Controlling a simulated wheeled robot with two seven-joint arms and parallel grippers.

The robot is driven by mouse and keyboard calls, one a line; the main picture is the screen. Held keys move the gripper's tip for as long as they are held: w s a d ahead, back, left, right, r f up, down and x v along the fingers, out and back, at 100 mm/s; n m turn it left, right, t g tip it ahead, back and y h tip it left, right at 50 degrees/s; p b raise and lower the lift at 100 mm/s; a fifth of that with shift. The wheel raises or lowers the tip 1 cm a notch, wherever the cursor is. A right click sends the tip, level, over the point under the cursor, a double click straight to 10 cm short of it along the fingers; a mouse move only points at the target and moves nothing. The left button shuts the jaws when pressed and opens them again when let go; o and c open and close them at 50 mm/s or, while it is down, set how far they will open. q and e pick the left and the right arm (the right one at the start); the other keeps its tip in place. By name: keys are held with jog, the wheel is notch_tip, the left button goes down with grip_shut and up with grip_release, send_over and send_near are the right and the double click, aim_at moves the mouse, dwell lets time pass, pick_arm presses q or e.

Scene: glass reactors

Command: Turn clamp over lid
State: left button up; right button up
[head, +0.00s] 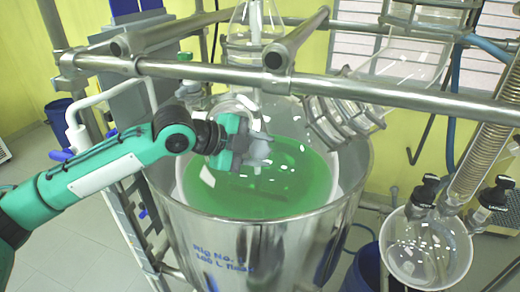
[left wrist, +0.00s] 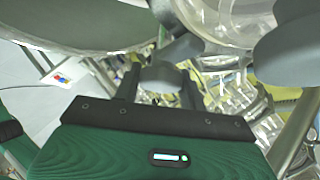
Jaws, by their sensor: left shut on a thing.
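My left gripper (head: 256,146) reaches in from the left over the reactor vessel and is shut on a grey clamp part. In the left wrist view, the dark fingers (left wrist: 161,88) pinch this rounded grey clamp piece (left wrist: 161,76). In the head view the clamp (head: 262,152) is a small, pale grey shape at the fingertips, partly hidden by the gripper. A glass lid area lies above green liquid (head: 290,190) inside the wide vessel (head: 255,245); its edges are hard to make out. My right gripper does not show.
A thick metal rail (head: 390,94) crosses above the vessel, close to my gripper. A ribbed glass port (head: 343,122) stands right of it. A round glass flask (head: 425,250) with black-capped valves hangs at the right. A blue bin (head: 62,118) stands at far left.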

pick_arm(q)
jog(key=o, duration=1)
jog(key=shift+s+a+r+b, duration=0.15)
jog(key=shift+a+b, duration=0.3)
jog(key=shift+b+v, duration=2.75)
jog(key=shift+v, duration=3.7)
jog(key=shift+d, duration=0.1)
